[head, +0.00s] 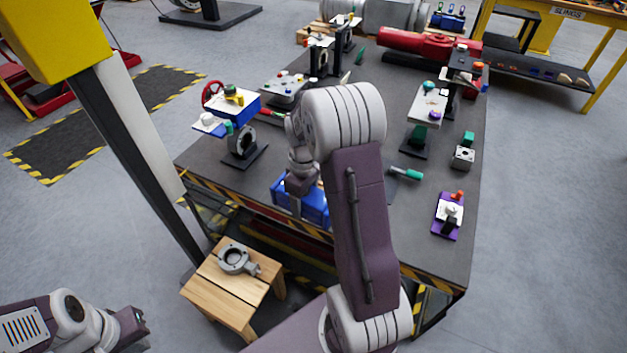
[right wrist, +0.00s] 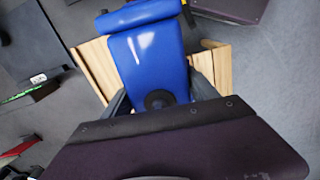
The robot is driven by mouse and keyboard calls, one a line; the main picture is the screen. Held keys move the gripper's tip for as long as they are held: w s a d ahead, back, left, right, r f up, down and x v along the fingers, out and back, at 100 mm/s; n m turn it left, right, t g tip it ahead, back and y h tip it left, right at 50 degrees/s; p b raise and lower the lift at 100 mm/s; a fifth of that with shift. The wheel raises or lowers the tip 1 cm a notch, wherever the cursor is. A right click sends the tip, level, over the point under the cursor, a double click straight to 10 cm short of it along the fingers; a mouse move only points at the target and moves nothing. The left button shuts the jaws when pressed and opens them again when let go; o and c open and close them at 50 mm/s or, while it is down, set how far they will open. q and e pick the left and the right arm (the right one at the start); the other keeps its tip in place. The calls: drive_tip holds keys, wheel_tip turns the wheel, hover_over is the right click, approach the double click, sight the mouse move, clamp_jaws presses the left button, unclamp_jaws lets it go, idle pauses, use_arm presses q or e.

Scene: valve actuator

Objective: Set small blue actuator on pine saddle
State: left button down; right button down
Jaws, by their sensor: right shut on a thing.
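The small blue actuator (right wrist: 150,62) fills the upper middle of the right wrist view, between the two dark fingers of my right gripper (right wrist: 161,97), which is shut on it. In the head view the blue actuator (head: 312,207) shows near the table's front edge, partly hidden by my right arm. Pale wood (right wrist: 215,66) shows on both sides beneath it in the right wrist view. I cannot tell whether this is the pine saddle, or whether the actuator touches it. My left gripper (head: 137,324) is at the lower left, away from the table; its opening is unclear.
A wooden stool (head: 222,297) bearing a grey valve body (head: 237,259) stands left of my right arm. The dark table (head: 350,105) holds several valve stands. A blue unit with a red handwheel (head: 212,91) is at its left. A purple plate (head: 438,222) lies near the right edge.

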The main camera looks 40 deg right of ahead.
sight(312, 194)
drive_tip(key=d, duration=0.2)
drive_tip(key=shift+w+d+r+n+p, duration=0.1)
drive_tip(key=shift+d+r+n+p, duration=0.05)
drive_tip(key=shift+d+n+p, duration=0.2)
drive_tip(key=shift+w+d+f, duration=0.15)
drive_tip(key=shift+w+f, duration=0.05)
drive_tip(key=shift+w, duration=0.05)
drive_tip(key=w+d+f, duration=0.2)
drive_tip(key=w+d+f+b, duration=0.1)
drive_tip(key=w+d+f, duration=0.1)
drive_tip(key=w+d, duration=0.1)
drive_tip(key=w+d+f, duration=0.2)
drive_tip(key=shift+w+d+f+b, duration=0.3)
drive_tip(key=shift+w+d, duration=0.05)
drive_tip(key=shift+w, duration=0.05)
wheel_tip(312, 194, down, 4)
drive_tip(key=shift+f+b, duration=0.1)
drive_tip(key=shift+b, duration=0.35)
use_arm(q)
drive_tip(key=shift+d+f, duration=0.15)
drive_tip(key=shift+f, duration=0.35)
use_arm(e)
drive_tip(key=shift+c, duration=1.1)
unclamp_jaws()
drive_tip(key=shift+s+a, duration=0.1)
drive_tip(key=shift+s, duration=0.05)
